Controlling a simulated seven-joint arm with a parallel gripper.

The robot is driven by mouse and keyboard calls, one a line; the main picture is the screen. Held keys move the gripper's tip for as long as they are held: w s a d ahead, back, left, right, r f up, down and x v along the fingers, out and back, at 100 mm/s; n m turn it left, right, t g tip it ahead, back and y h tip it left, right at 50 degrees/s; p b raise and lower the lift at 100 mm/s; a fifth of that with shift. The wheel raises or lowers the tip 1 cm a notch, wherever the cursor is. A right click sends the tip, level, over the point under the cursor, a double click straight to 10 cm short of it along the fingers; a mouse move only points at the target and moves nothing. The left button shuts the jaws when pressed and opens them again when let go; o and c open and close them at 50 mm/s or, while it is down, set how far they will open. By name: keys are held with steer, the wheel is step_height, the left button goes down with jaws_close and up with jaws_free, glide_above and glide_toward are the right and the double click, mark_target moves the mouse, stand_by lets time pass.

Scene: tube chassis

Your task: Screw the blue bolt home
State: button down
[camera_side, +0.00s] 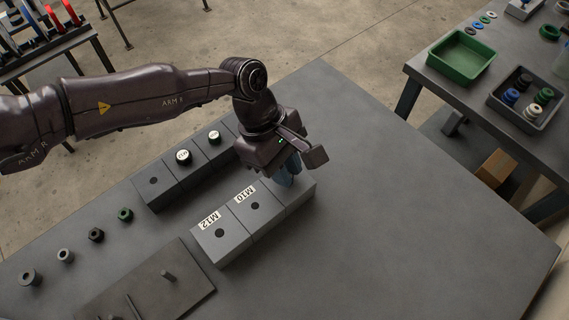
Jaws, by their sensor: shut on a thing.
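My gripper (286,172) points down over the right end of the front row of grey blocks. It is shut on a dark blue piece (293,164), which I take to be the blue bolt; the jaws hide most of it. The block under it (304,195) shows only in part, and its hole is hidden. I cannot tell how deep the bolt sits. Beside it in the same row are the block labelled M10 (267,221) and the block labelled M12 (226,248), each with an open dark hole.
A back row of blocks (160,198) holds two white-topped pieces (184,157) and one open hole. Several collars, one green (125,214), lie at left. A dark plate with pegs (190,300) lies in front. Trays (460,58) stand on another table. The table's right side is clear.

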steer(key=shift+s, duration=0.1)
steer(key=c, duration=1.3)
jaws_free()
steer(key=shift+o, duration=0.2)
steer(key=n+t, duration=0.1)
steer(key=n, duration=0.2)
steer(key=n+t, duration=0.1)
steer(key=n, duration=0.2)
steer(key=shift+s+h, duration=0.1)
steer(key=shift+h, duration=0.2)
steer(key=n+t, duration=0.1)
steer(key=n, duration=0.1)
steer(key=n+t, duration=0.1)
steer(key=n, duration=0.1)
steer(key=shift+s+d+n, duration=0.1)
steer(key=shift+s+n, duration=0.1)
steer(key=shift+n, duration=0.1)
steer(key=shift+w+n+t, duration=0.1)
steer(key=shift+n+t, duration=0.2)
steer(key=shift+n, duration=0.5)
steer(key=shift+c, duration=0.5)
